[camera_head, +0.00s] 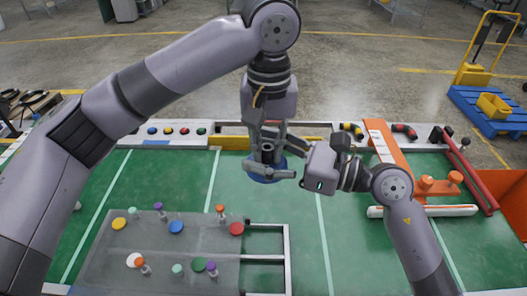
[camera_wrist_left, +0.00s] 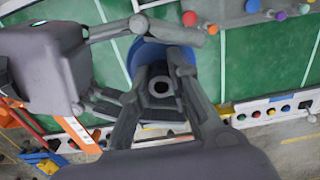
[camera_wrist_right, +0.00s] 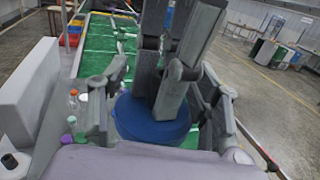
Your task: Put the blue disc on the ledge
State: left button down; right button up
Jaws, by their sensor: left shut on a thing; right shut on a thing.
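A blue disc (camera_head: 264,177) is held above the green table, with both grippers at it. My left gripper (camera_head: 266,153) reaches down from above and is shut on the disc's dark central part, which shows as a ring in the left wrist view (camera_wrist_left: 160,86). My right gripper (camera_wrist_right: 155,112) is shut on the disc, with a finger on each side of its rim (camera_wrist_right: 150,122). The fingers partly hide the disc in every view. A pale ledge (camera_head: 232,129) runs along the table's far edge; whether it is the task's ledge, I cannot tell.
A grey panel (camera_head: 110,265) at front left bears several small coloured discs and pegs, including another blue disc (camera_head: 176,227). An orange frame (camera_head: 383,145) and a red bar (camera_head: 468,170) stand at the right. The green table (camera_head: 345,230) is clear in the middle.

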jog(key=shift+s+a+f, duration=0.2)
jog(key=shift+s, duration=0.05)
jog(key=c, duration=0.9)
jog(key=o, duration=1.6)
jog(key=shift+w+d+f, duration=0.15)
jog(key=shift+w, duration=0.05)
jog(key=shift+o, duration=0.4)
jog(key=shift+s+d+r, duration=0.1)
jog(key=shift+r, duration=0.1)
